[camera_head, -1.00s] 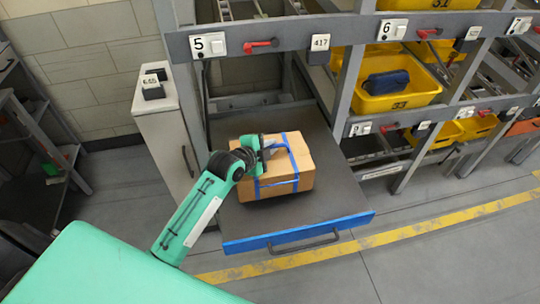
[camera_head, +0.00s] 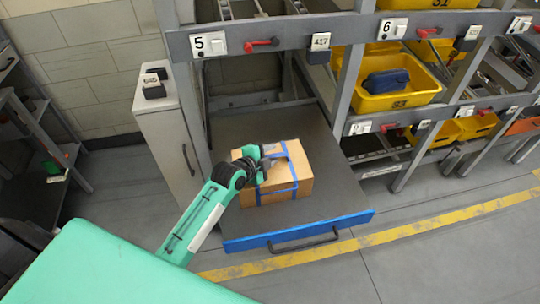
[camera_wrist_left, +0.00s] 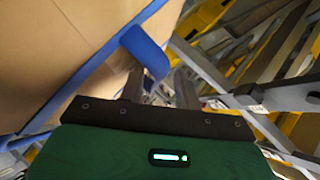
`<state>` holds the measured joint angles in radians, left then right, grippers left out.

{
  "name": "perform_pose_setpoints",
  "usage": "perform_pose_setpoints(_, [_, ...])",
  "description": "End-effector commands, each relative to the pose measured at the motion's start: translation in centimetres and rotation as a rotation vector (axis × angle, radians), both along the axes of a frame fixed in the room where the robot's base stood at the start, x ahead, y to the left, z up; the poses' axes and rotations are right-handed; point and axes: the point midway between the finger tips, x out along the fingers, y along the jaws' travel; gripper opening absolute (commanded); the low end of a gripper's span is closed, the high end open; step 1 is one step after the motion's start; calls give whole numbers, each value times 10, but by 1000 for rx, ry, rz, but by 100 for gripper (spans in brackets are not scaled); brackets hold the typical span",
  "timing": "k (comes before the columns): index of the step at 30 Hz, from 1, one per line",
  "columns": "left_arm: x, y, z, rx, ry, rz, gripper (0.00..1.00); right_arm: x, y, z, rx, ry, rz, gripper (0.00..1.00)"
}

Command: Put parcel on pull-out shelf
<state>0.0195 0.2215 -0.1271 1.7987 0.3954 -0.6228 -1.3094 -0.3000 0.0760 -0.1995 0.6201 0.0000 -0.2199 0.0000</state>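The parcel (camera_head: 295,170), a brown cardboard box with blue straps, sits on the dark pull-out shelf (camera_head: 325,205), which is drawn out and has a blue front edge with a handle. My left gripper (camera_head: 277,156) is at the top of the parcel, close to its blue straps. In the left wrist view, the two fingers (camera_wrist_left: 160,88) stand apart, with a blue strap or handle piece (camera_wrist_left: 146,50) right by the left finger; the cardboard (camera_wrist_left: 60,50) fills the upper left. I cannot tell whether the finger touches it. My right gripper is not in view.
A grey cabinet (camera_head: 165,125) stands left of the shelf. Rack posts and a beam with tag 5 (camera_head: 208,44) run behind and above it. Yellow bins (camera_head: 395,97) sit in the rack at right. The shelf's front part is bare.

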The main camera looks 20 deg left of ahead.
Motion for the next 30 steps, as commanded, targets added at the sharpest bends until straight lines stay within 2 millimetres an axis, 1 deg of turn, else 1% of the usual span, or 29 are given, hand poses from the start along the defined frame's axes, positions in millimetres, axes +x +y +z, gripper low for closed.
perform_pose_setpoints(3, [-1, -1, -2, 0, 5, -1, 35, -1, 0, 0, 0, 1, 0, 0])
perform_pose_setpoints(7, [-2, -1, 0, 0, 6, -1, 35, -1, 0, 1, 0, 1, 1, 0])
perform_pose_setpoints(10, [-10, 2, 2, 2, 5, -2, 35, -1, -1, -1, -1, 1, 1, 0])
perform_pose_setpoints(14, [-28, 7, 10, 4, 4, -3, 35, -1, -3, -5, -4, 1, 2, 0])
perform_pose_setpoints(21, [-71, 20, 29, 3, 4, -2, 35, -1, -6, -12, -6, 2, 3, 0])
perform_pose_setpoints(24, [-85, 24, 36, 2, 3, -2, 35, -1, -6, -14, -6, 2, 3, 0])
perform_pose_setpoints(27, [-96, 27, 41, 2, 4, -1, 35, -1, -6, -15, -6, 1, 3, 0])
perform_pose_setpoints(30, [-103, 29, 45, 0, 4, -2, 35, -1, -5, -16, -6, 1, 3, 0])
